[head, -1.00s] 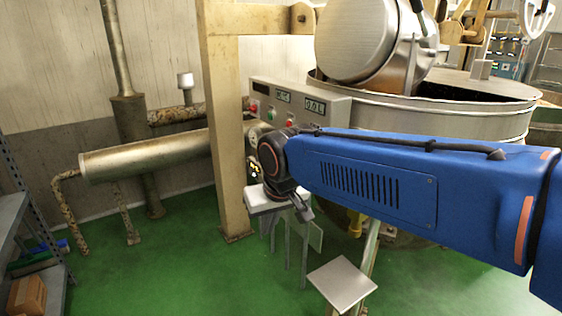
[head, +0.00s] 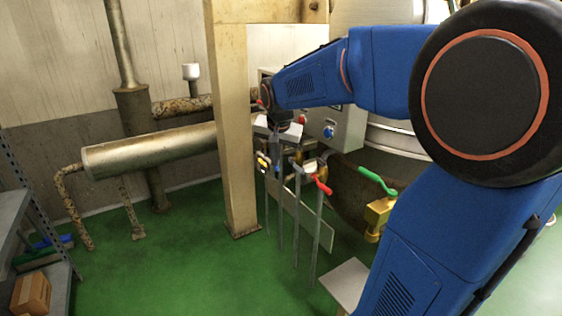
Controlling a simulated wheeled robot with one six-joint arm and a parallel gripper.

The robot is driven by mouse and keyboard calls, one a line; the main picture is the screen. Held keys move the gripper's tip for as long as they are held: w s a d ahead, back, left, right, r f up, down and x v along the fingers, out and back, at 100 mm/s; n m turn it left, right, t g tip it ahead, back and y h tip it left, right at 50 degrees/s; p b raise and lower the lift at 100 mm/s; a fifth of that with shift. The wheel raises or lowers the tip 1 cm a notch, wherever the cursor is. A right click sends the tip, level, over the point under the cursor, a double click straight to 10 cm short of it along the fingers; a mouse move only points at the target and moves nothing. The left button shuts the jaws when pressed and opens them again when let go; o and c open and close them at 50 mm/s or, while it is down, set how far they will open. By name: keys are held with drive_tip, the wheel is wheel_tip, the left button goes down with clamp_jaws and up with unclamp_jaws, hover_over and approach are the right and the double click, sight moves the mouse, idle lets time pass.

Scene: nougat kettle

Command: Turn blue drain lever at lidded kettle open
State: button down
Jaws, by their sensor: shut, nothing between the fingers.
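My gripper (head: 277,143) hangs below the dark wrist at the end of my blue arm, left of centre. Its pale body shows, but its fingers are small and hard to make out; it looks shut and empty. A small blue part (head: 277,164), which looks like the blue drain lever, shows just under it among the valves. I cannot tell whether they touch. A steel kettle (head: 396,138) stands behind my arm; its top is mostly hidden, so I cannot see which lid belongs to the blue lever.
A yellow lever (head: 262,160) and red lever (head: 322,185) flank the blue part. A green lever (head: 378,181) sits on a brass valve (head: 377,216). A beige post (head: 232,150) stands close left of my gripper.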

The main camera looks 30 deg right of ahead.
drive_tip(key=w+d+f+m, duration=0.3)
drive_tip(key=w+d, duration=0.3)
drive_tip(key=w, duration=0.4)
drive_tip(key=w+d+f+m, duration=0.35)
drive_tip(key=w+d, duration=0.25)
drive_tip(key=w, duration=0.3)
drive_tip(key=x, duration=1)
drive_tip(key=shift+d+h, duration=0.3)
drive_tip(key=shift+h, duration=0.1)
drive_tip(key=shift+s+f+n, duration=0.1)
drive_tip(key=shift+f+n, duration=0.05)
drive_tip(key=shift+n, duration=0.1)
drive_tip(key=x, duration=0.3)
drive_tip(key=shift+w+a+f, duration=0.1)
drive_tip(key=shift+w+a, duration=0.15)
drive_tip(key=shift+a, duration=0.1)
